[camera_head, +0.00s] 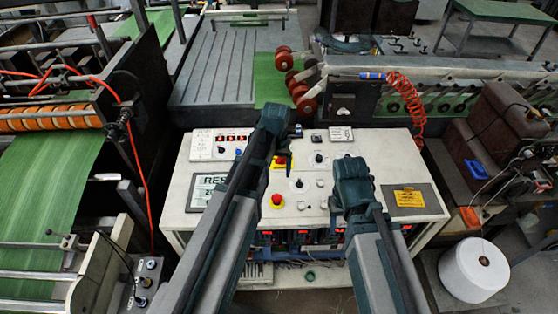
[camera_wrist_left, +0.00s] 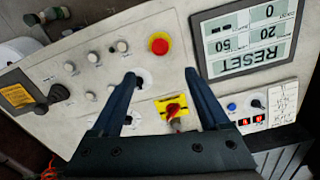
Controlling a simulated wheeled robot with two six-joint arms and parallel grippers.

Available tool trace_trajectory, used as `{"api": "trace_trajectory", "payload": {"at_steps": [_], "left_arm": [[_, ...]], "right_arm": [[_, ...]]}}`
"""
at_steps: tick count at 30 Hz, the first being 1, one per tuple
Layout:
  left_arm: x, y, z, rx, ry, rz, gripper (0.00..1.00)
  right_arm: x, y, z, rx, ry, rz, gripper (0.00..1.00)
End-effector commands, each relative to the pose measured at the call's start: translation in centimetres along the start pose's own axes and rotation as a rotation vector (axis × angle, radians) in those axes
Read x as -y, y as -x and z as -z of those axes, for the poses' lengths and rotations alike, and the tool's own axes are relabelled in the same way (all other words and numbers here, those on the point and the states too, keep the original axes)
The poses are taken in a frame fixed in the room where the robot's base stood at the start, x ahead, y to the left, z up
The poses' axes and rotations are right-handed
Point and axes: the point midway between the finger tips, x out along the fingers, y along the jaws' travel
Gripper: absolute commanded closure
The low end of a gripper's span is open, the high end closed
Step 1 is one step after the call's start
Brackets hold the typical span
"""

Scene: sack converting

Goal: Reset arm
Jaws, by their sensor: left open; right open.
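My left arm reaches over a pale control panel (camera_head: 400,165) in the head view, and its gripper (camera_head: 287,130) is high over the panel's back part. In the left wrist view the left gripper (camera_wrist_left: 160,75) is open, with nothing between its fingers. Behind them on the panel are a small selector knob (camera_wrist_left: 143,79), a red mushroom button (camera_wrist_left: 159,45) and a red switch on a yellow plate (camera_wrist_left: 172,108). My right gripper (camera_head: 350,168) is above the panel's right half; it is open, its fingertips mostly hidden by the wrist. I see no object held.
A display (camera_wrist_left: 245,40) reads RESET, upside down in the wrist view. Red rollers (camera_head: 300,90) and a coiled red hose (camera_head: 405,100) stand behind the panel. Green web (camera_head: 40,200) runs at left. A white spool (camera_head: 473,270) is at lower right.

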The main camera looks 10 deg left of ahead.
Motion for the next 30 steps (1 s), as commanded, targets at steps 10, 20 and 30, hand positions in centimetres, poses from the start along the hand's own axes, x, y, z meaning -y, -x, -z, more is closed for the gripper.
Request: {"api": "trace_trajectory", "payload": {"at_steps": [10, 20, 30], "left_arm": [[-6.0, -9.0, -8.2, 0.022, -0.192, 0.048, 0.21], [-9.5, -14.8, -15.1, 0.037, -0.365, 0.099, 0.21], [-9.8, -14.9, -15.8, 0.040, -0.387, 0.106, 0.21]], "right_arm": [[0.8, -9.0, 0.6, -0.001, 0.005, -0.002, 0.50], [1.3, -14.8, 0.9, -0.002, 0.010, -0.003, 0.50], [1.4, -15.0, 0.9, -0.002, 0.011, -0.003, 0.50]]}}
